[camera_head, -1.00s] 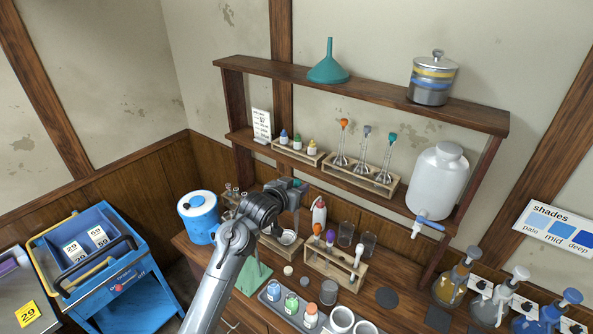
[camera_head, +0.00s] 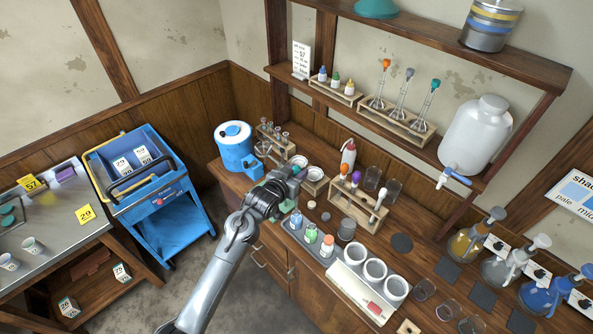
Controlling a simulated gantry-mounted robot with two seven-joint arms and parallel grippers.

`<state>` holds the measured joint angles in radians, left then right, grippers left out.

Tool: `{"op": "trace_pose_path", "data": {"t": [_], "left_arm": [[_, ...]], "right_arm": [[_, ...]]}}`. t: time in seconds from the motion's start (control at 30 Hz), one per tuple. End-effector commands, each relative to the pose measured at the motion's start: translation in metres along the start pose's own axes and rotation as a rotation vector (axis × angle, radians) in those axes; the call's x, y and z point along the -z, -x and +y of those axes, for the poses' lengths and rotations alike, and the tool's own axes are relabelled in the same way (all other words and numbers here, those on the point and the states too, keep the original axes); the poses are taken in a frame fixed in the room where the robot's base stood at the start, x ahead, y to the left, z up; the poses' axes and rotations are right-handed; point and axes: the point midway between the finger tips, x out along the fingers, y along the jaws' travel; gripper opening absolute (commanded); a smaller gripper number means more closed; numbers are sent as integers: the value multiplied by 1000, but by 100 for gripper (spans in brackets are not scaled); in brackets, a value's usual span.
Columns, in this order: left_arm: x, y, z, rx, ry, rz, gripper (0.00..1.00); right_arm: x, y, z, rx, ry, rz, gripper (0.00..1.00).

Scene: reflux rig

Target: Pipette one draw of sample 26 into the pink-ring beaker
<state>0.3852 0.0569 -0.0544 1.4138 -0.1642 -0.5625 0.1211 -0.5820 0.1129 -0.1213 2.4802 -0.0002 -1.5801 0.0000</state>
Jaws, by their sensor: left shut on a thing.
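My left gripper (camera_head: 297,173) hangs over the back left of the bench, beside the small rack of vials. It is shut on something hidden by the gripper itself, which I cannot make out. A small box labelled 26 (camera_head: 68,307) sits on the lower shelf of the left table. A wooden rack (camera_head: 343,207) holds upright droppers or pipettes with orange, purple and white tops. Clear glass beakers (camera_head: 425,289) stand at the bench's front right; I cannot make out a pink ring on any. My right gripper is not in view.
A tray with white cups (camera_head: 375,269) stands along the bench front. A blue drum (camera_head: 236,148) stands at its left end. A blue cart (camera_head: 152,190) and a steel-topped table (camera_head: 52,232) stand left. Dispenser bottles (camera_head: 498,262) line the right. The floor between is clear.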

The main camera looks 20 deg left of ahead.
Motion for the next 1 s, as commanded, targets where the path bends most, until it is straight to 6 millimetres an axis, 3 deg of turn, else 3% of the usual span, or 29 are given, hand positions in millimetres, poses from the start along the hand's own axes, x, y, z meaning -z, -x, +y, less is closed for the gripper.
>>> {"op": "trace_pose_path", "data": {"t": [0.1, 1.0], "left_arm": [[-15, -6, 0, 0, 0, 0, 0], [-87, -32, -1, 0, 0, 0, 0]], "right_arm": [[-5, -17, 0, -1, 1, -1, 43], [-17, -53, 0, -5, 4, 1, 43]]}}
